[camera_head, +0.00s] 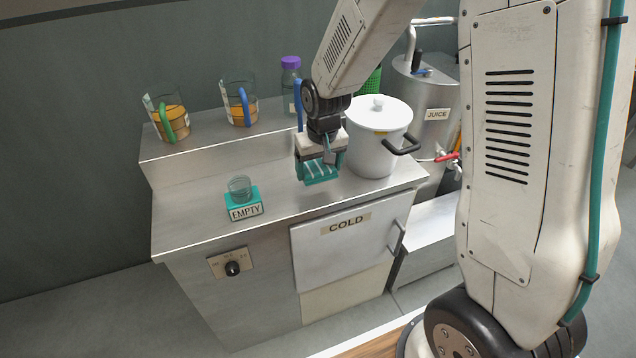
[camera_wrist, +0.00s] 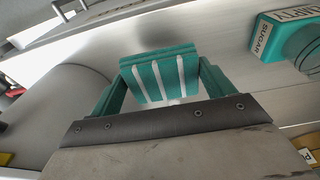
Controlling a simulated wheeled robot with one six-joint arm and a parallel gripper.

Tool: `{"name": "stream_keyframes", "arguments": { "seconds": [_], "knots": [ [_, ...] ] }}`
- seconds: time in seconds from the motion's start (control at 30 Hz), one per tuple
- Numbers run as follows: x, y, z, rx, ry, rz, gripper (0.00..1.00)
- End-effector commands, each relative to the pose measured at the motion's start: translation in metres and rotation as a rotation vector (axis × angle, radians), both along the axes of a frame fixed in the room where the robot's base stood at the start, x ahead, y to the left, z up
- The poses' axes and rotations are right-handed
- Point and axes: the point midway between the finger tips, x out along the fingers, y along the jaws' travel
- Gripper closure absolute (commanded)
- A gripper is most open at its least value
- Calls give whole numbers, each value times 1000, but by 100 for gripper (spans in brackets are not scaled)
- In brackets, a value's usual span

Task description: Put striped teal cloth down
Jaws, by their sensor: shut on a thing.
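The striped teal cloth (camera_head: 320,172) is a folded teal pad with white stripes. My gripper (camera_head: 318,168) is shut on it, just above or at the steel counter (camera_head: 262,201), left of the white pot. In the wrist view the cloth (camera_wrist: 160,76) lies between the two teal fingers of my gripper (camera_wrist: 168,92), with its stripes facing the camera. I cannot tell whether the cloth touches the counter.
A white lidded pot (camera_head: 372,148) stands close on the right. A teal holder labelled EMPTY (camera_head: 244,211) with a small glass stands to the left. Two pitchers (camera_head: 170,120) and a purple-capped bottle (camera_head: 291,86) stand on the back ledge. The counter's front middle is clear.

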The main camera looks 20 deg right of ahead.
Motion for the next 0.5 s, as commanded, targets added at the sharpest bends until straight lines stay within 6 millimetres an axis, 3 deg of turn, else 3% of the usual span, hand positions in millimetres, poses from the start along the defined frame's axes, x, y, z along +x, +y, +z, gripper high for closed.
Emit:
{"name": "stream_keyframes", "arguments": {
  "seconds": [0.5],
  "knots": [
    [0,-2,-58,-1,2,-3,40]
  ]
}}
